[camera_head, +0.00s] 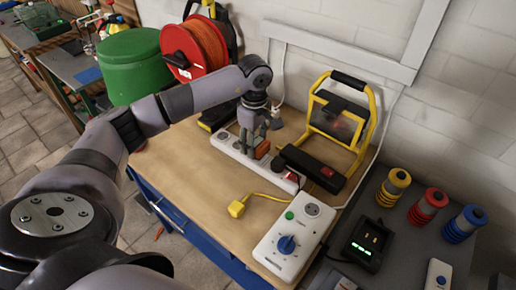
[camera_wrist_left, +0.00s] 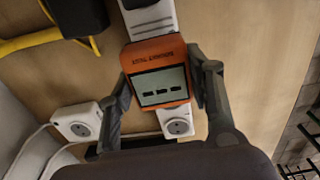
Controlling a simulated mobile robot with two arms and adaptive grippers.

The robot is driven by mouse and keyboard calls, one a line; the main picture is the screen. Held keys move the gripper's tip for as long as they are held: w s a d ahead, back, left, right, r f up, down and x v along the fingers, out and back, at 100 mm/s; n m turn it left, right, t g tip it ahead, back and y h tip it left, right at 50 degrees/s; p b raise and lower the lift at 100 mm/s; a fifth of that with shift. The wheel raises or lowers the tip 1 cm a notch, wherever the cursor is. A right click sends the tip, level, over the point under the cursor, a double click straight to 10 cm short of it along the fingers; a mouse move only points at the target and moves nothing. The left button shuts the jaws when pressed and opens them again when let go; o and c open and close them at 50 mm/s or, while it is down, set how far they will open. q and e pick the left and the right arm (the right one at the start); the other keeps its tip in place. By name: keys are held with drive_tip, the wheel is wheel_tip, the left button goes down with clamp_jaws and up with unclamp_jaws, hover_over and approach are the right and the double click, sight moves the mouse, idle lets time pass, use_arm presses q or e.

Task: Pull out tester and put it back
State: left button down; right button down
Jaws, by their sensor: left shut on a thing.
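The orange tester (camera_wrist_left: 176,46) with a grey screen lies between the two fingers of my left gripper (camera_wrist_left: 160,82), which is shut on it. In the head view the tester (camera_head: 262,147) shows only as a small orange patch beside my left gripper (camera_head: 254,146), which points down. The tester is over the middle of the white power strip (camera_head: 228,144); the strip (camera_wrist_left: 150,18) also shows above and below it in the left wrist view. The tester's underside is hidden, so I cannot tell whether it is plugged in. My right gripper is out of view.
A yellow plug (camera_head: 237,208) and a white timer box (camera_head: 292,238) are nearer the front. A red cable reel (camera_head: 190,50) stands behind my arm.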

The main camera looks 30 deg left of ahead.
use_arm(q)
drive_tip(key=shift+r+p, duration=1.05)
drive_tip(key=shift+r, duration=0.9)
